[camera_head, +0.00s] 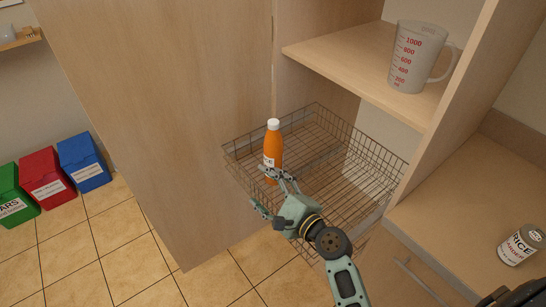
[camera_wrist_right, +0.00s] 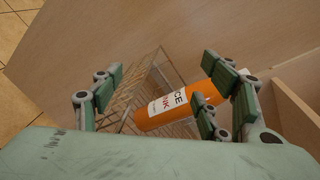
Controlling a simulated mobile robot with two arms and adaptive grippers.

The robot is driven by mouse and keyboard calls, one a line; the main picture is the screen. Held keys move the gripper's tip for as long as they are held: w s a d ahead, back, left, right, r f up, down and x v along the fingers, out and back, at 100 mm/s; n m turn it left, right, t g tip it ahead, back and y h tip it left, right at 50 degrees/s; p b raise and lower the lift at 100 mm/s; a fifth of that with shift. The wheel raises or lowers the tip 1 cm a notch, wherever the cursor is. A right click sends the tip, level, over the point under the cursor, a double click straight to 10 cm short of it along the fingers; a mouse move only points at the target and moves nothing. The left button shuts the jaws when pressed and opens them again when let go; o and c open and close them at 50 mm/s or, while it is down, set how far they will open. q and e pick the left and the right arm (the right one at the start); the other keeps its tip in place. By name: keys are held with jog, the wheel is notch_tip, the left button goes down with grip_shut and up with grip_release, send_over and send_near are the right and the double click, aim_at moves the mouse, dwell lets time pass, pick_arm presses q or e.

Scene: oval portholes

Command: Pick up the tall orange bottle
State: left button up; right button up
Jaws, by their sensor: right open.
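The tall orange bottle (camera_head: 272,146) has a white cap and a white label. It stands upright in the left part of a wire basket (camera_head: 365,170) inside the cabinet. My right gripper (camera_head: 268,189) is open in front of the bottle, at about its lower half. In the right wrist view the bottle (camera_wrist_right: 185,106) shows beyond the fingers, towards the right finger, which hides part of its upper end. Whether a finger touches it I cannot tell. My left gripper is not in view.
A measuring cup (camera_head: 415,58) stands on the shelf (camera_head: 340,52) above the basket. A tall wooden panel (camera_head: 165,120) stands left of the basket. Blue (camera_head: 84,162), red (camera_head: 46,176) and green (camera_head: 14,196) bins are at far left.

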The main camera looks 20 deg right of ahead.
aim_at(273, 147)
jog(key=w+d+m+t+h, duration=0.1)
jog(key=w+d+m, duration=0.1)
jog(key=m, duration=0.2)
jog(key=w+d+m+t+h, duration=0.1)
jog(key=w+d+m+h, duration=0.1)
jog(key=m, duration=0.2)
jog(key=w+d+m+t+h, duration=0.1)
jog(key=w+d+m+h, duration=0.1)
jog(key=d+m, duration=0.1)
jog(key=shift+r+m, duration=0.25)
jog(key=shift+m, duration=0.65)
jog(key=shift+w+d+m+h, duration=0.25)
jog(key=shift+m+h, duration=0.15)
jog(key=shift+m, duration=0.1)
jog(key=shift+w+d+f, duration=0.1)
jog(key=shift+w, duration=0.2)
jog(key=w, duration=0.4)
jog(key=w+a, duration=0.1)
jog(key=w, duration=0.2)
jog(key=shift+w+f+b, duration=0.1)
jog(key=shift+b, duration=0.3)
jog(key=shift+c, duration=0.5)
jog(key=shift+c, duration=1)
grip_shut()
jog(key=shift+r, duration=0.2)
